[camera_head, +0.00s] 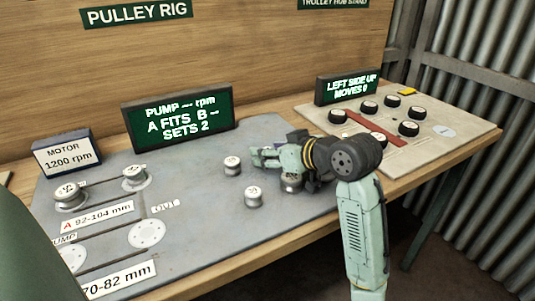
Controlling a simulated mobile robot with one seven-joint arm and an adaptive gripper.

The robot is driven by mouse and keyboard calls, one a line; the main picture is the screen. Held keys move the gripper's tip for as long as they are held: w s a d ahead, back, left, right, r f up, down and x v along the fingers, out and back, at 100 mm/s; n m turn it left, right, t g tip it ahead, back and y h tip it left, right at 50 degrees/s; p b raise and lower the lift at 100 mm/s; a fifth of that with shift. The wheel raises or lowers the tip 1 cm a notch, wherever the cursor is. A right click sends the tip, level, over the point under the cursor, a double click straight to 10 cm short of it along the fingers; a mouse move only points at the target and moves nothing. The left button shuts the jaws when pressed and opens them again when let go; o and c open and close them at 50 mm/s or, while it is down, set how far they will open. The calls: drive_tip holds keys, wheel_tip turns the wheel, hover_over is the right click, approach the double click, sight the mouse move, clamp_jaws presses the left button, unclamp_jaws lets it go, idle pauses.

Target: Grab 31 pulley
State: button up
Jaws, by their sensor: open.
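Small metal pulleys with white, numbered tops stand on the grey rig board (195,225). Loose ones are a back pulley (232,166), a front pulley (253,197) and a third pulley (291,184) partly hidden under my arm. A left pulley (69,196) and another pulley (134,177) sit on the rig's posts at left. The numbers are too small to read, so I cannot tell which is 31. My gripper (260,157) is open and empty, pointing left, just right of the back pulley. I cannot tell its exact height above the board.
A motor box (67,153) and a green-lettered display (178,120) stand behind the pulleys. Two empty round plates (146,234) lie at front left. A trolley hub board (440,118) with several black wheels is at right. The board's front middle is clear.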

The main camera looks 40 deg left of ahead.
drive_tip(key=shift+c, duration=0.5)
clamp_jaws()
drive_tip(key=shift+r, duration=0.1)
